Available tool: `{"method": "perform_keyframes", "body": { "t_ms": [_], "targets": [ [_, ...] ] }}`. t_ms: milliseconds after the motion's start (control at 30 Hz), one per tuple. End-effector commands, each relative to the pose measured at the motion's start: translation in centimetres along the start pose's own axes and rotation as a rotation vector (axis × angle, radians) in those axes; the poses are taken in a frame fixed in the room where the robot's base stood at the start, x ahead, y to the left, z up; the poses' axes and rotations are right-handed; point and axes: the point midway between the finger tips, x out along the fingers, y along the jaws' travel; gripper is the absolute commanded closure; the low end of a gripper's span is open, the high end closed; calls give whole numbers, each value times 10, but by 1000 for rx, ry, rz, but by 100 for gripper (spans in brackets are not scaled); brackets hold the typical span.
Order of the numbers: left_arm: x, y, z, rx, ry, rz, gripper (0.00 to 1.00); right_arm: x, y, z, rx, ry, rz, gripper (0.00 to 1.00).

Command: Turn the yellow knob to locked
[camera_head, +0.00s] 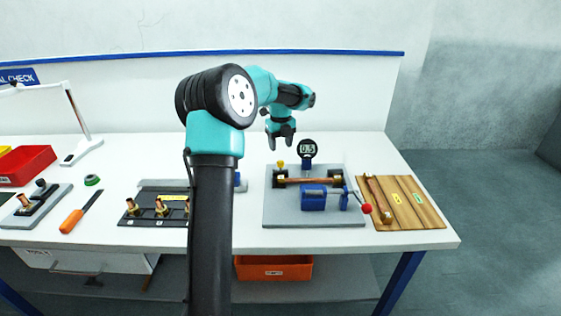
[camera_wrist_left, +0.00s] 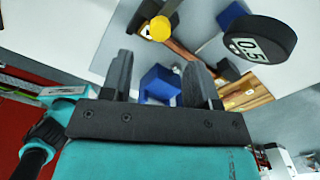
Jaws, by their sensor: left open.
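The yellow knob (camera_head: 280,164) sits at the back left of a grey fixture plate (camera_head: 310,219), beside a dark block at the left end of a copper tube (camera_head: 312,181). In the wrist view the yellow knob (camera_wrist_left: 160,28) shows beyond the fingertips, near the top. My left gripper (camera_head: 282,143) is open and empty, above and behind the knob and apart from it. It also shows in the wrist view (camera_wrist_left: 160,68), its fingers spread. The knob's pointer and any lock marking are too small to read. My right gripper is not in view.
A round gauge (camera_head: 308,149) reading 0.5 stands just right of the knob. A blue clamp (camera_head: 313,198) with a red-tipped lever (camera_head: 366,208) sits in front of the tube. A wooden tray (camera_head: 412,207) lies right of the plate. A black rack (camera_head: 150,192) stands left.

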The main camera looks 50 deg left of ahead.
Motion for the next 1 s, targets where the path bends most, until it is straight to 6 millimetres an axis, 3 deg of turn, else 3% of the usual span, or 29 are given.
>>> {"method": "perform_keyframes", "body": {
  "t_ms": [200, 433, 833, 1000],
  "targets": [
    [39, 0, 0, 0, 2, 2, 45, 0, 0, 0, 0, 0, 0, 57],
    [68, 0, 0, 1, 0, 1, 45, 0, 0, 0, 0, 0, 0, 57],
    [75, 0, 0, 0, -1, -1, 45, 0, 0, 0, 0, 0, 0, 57],
    [75, 0, 0, 0, -1, -1, 60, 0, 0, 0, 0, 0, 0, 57]
  ]
}}
